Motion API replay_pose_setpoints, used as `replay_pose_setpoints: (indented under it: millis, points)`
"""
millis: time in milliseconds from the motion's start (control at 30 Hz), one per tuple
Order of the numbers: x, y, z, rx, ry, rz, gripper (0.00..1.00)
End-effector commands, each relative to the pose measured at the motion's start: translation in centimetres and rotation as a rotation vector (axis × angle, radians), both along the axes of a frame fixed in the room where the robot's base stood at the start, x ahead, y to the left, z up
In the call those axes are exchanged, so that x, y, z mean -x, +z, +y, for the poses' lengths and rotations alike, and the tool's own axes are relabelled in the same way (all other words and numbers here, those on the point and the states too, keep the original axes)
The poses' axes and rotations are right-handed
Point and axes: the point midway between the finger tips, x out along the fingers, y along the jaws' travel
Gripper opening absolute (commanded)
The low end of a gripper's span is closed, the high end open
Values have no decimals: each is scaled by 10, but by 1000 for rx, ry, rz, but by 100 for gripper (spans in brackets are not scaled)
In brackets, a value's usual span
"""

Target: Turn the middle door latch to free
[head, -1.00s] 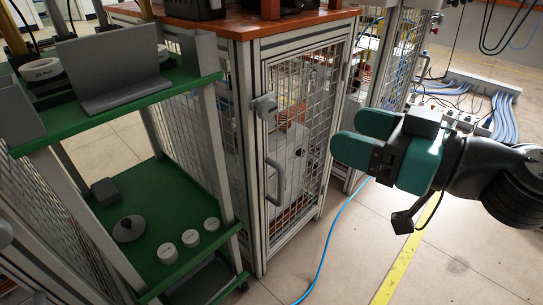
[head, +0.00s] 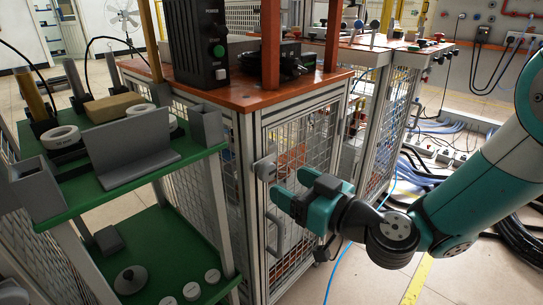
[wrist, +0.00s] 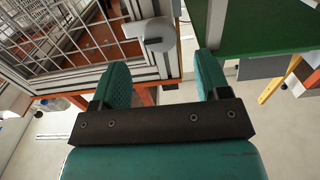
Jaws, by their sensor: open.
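The door latch (head: 264,168) is a grey round knob on the frame of a wire-mesh cabinet door (head: 295,205). In the wrist view the latch (wrist: 158,38) sits just beyond the fingertips, roughly centred between them, with a small dark bar on its face. My gripper (head: 287,186) is open and empty, just right of the latch in the head view and in front of the door. In the wrist view its two teal fingers (wrist: 160,65) are spread apart. I see no contact with the latch.
A vertical grey door handle (head: 273,235) is below the latch. A green-shelved cart (head: 150,245) with rings and grey parts stands close on the left. The cabinet's orange-brown top (head: 235,95) carries a black control box (head: 200,45).

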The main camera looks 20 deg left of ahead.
Motion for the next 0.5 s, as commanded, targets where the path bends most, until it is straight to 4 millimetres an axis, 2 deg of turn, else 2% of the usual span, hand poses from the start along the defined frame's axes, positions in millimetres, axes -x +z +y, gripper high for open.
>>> replay_pose_setpoints:
  millis: [33, 200, 300, 500]
  points:
    - [-3, 4, 12, 1, 4, -4, 69]
    - [-15, 1, 38, -1, 3, -1, 69]
    - [-19, 0, 49, 0, 2, 0, 69]
    - [-23, -1, 56, 1, 0, 2, 69]
